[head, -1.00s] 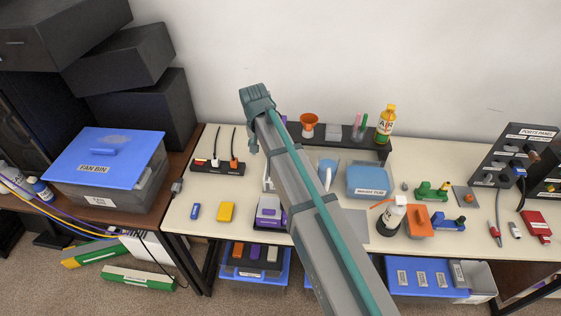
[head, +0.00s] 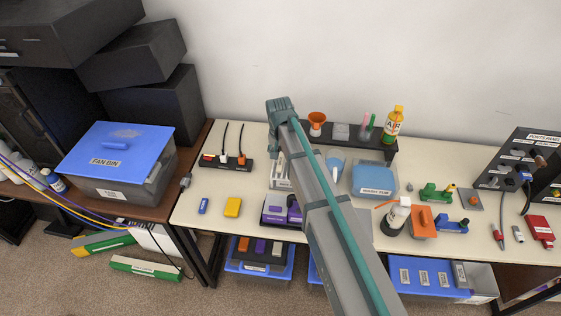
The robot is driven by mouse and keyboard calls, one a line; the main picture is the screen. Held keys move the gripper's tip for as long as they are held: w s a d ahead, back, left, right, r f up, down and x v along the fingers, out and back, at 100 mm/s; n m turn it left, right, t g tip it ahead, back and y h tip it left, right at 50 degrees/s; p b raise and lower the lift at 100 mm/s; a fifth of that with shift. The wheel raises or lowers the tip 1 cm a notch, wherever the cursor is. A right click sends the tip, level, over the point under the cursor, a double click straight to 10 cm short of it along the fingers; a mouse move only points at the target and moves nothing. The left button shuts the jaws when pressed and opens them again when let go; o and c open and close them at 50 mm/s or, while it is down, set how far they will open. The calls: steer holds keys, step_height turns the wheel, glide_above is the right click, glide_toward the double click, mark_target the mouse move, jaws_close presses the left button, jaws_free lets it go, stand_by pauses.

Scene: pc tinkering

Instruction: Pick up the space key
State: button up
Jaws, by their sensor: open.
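I cannot pick out the space key in the head view; no thing there reads clearly as a key. My arm reaches up from the bottom edge over the workbench (head: 187,211), bends near the back and turns down. My gripper does not show; the arm's links hide the part beyond the bend. A purple and grey tray (head: 276,218) stands just left of the arm near the front edge, partly covered by it. A small pale bin behind the arm is also partly covered, so its contents cannot be told.
A blue item (head: 203,206) and a yellow item (head: 232,207) lie at the front left. A power strip (head: 226,162) lies behind them. A wash tub (head: 374,178), an air bottle (head: 393,124) and a ports panel (head: 520,160) stand to the right. The fan bin (head: 115,165) is on the left table.

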mark_target(280, 161)
steer(key=shift+w+f+p, duration=0.15)
steer(key=shift+f+p, duration=0.15)
steer(key=shift+f, duration=0.6)
steer(key=shift+w+f+p, duration=0.15)
steer(key=shift+f+p, duration=0.15)
steer(key=shift+f, duration=0.6)
steer(key=c, duration=0.8)
